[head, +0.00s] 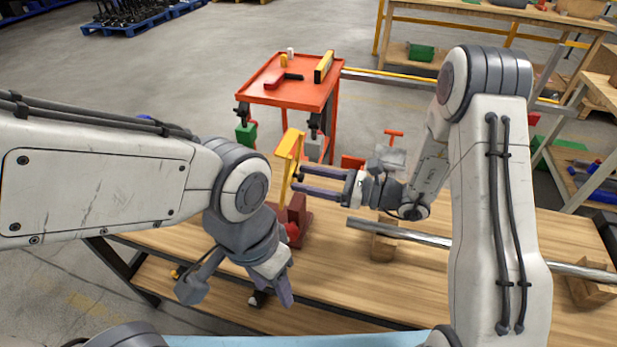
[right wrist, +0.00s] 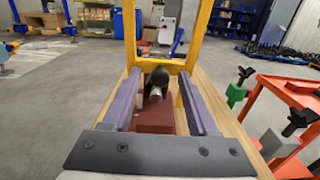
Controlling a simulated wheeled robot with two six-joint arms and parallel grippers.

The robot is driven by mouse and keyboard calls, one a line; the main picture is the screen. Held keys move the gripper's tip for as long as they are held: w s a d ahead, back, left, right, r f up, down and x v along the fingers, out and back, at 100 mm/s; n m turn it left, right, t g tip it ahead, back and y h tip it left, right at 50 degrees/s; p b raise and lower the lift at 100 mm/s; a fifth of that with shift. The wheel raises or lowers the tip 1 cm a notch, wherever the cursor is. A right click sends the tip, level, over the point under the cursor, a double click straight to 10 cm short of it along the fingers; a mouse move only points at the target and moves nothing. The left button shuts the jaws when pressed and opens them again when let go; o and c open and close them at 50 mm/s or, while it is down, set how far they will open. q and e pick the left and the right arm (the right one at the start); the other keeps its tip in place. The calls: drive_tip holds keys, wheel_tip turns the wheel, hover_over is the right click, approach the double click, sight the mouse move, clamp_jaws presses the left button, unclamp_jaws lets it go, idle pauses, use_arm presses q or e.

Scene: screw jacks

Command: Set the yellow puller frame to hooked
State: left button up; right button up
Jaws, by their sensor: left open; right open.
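The yellow puller frame (head: 290,152) stands tilted above a dark red base (head: 297,222) near the left end of the table. In the right wrist view the frame (right wrist: 202,38) shows two side bars joined by a crossbar. A dark round knob and a silver rod end (right wrist: 155,92) sit below the crossbar, over the red base (right wrist: 153,118). My right gripper (head: 298,178) is open, its purple fingers pointing at the frame, tips close to the crossbar; contact cannot be told. My left gripper (head: 275,292) is open and empty, pointing down near the table's front edge.
A metal bar (head: 425,237) lies on wooden blocks (head: 384,247) to the right. An orange cart (head: 300,95) with tools stands behind the frame. A grey object with a red handle (head: 393,134) is behind my right gripper. Bare tabletop (head: 335,265) lies in front.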

clamp_jaws()
idle(1.4)
